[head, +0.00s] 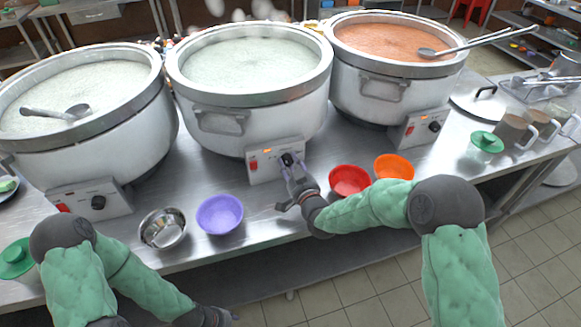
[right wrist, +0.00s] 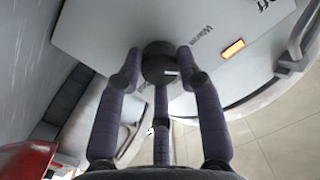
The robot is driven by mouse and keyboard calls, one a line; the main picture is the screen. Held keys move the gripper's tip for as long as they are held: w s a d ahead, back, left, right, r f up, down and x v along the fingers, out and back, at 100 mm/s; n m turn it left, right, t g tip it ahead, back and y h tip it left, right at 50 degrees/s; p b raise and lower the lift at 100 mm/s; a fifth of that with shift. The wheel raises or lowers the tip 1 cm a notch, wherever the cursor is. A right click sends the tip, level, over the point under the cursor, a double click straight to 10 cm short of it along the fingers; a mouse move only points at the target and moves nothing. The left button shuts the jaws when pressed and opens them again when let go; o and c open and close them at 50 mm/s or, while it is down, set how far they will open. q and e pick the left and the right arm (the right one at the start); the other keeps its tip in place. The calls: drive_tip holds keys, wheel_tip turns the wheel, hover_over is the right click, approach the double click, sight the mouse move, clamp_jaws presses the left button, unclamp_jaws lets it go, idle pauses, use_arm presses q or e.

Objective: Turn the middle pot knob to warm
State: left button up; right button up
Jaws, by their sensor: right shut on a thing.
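The middle pot (head: 250,90) is a large steel pot of pale congee on a control box (head: 262,172) with a red switch. Its black knob (head: 287,159) is on the box's front. My right gripper (head: 290,168) is at this knob. In the right wrist view the fingers are closed around the knob (right wrist: 157,60), whose white mark faces right. The "Warm" label (right wrist: 202,37) is up and right of the knob, and part of an "Off" label shows at the top edge. My left gripper (head: 218,318) is low at the bottom edge, away from the pots, its fingers barely visible.
The left pot (head: 140,130) and right pot (head: 400,95) have similar knobs. A steel bowl (head: 163,228), purple bowl (head: 220,214), red bowl (head: 349,180) and orange bowl (head: 394,166) stand along the table's front. Mugs (head: 512,132) are at the right.

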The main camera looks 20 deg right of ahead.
drive_tip(key=n, duration=0.2)
drive_tip(key=r+n+b, duration=0.1)
drive_tip(key=n, duration=0.2)
drive_tip(key=shift+w+r+h, duration=0.1)
drive_tip(key=shift+w+h, duration=0.05)
drive_tip(key=shift+h, duration=0.25)
drive_tip(key=shift+n, duration=0.3)
drive_tip(key=o, duration=1.1)
drive_tip(key=shift+c, duration=0.2)
drive_tip(key=shift+o, duration=0.3)
drive_tip(key=shift+a, duration=0.15)
drive_tip(key=shift+f, duration=0.25)
drive_tip(key=shift+s+f, duration=0.1)
drive_tip(key=shift+s, duration=0.45)
drive_tip(key=s+r, duration=0.1)
drive_tip(key=s, duration=1)
drive_tip(key=shift+d, duration=0.4)
